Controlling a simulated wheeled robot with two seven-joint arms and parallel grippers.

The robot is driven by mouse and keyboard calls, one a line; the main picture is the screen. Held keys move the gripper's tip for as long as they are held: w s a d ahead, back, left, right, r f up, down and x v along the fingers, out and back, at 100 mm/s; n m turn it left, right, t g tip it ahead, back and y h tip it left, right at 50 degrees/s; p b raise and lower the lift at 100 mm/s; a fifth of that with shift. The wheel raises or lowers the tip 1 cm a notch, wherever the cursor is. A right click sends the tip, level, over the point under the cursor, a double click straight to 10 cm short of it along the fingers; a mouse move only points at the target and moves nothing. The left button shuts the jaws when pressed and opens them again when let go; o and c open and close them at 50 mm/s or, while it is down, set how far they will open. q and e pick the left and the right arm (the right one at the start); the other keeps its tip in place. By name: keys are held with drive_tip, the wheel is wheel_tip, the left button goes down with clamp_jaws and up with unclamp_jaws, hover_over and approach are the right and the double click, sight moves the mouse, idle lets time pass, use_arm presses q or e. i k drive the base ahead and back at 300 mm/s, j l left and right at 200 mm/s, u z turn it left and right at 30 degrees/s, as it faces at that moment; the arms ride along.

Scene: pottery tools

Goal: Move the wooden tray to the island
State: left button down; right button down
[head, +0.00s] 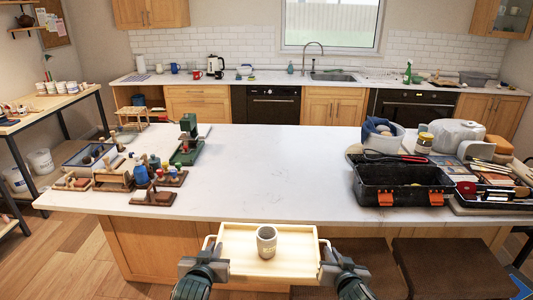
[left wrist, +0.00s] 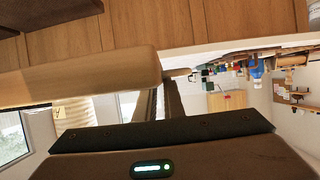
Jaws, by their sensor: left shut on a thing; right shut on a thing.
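The wooden tray (head: 240,270) is light wood with a raised rim and a handle at each end. It is held level in front of the island's near edge, at the bottom middle of the head view. A grey cup (head: 266,242) stands upright in it. My left gripper (head: 208,258) is shut on the tray's left handle, and my right gripper (head: 328,260) is shut on its right handle. In the left wrist view a pale wooden bar (left wrist: 90,78) passes close to my left gripper's fingers. The island (head: 290,180) has a white top.
The middle of the island top is clear. On its left are paint bottles (head: 142,174), wooden racks and a green machine (head: 188,142). On its right are a black toolbox (head: 402,185) and several tools. Brown stools (head: 450,268) stand at the near right.

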sight(263, 189)
drive_tip(key=i, duration=0.65)
drive_tip(key=i+j, duration=0.15)
drive_tip(key=i, duration=0.5)
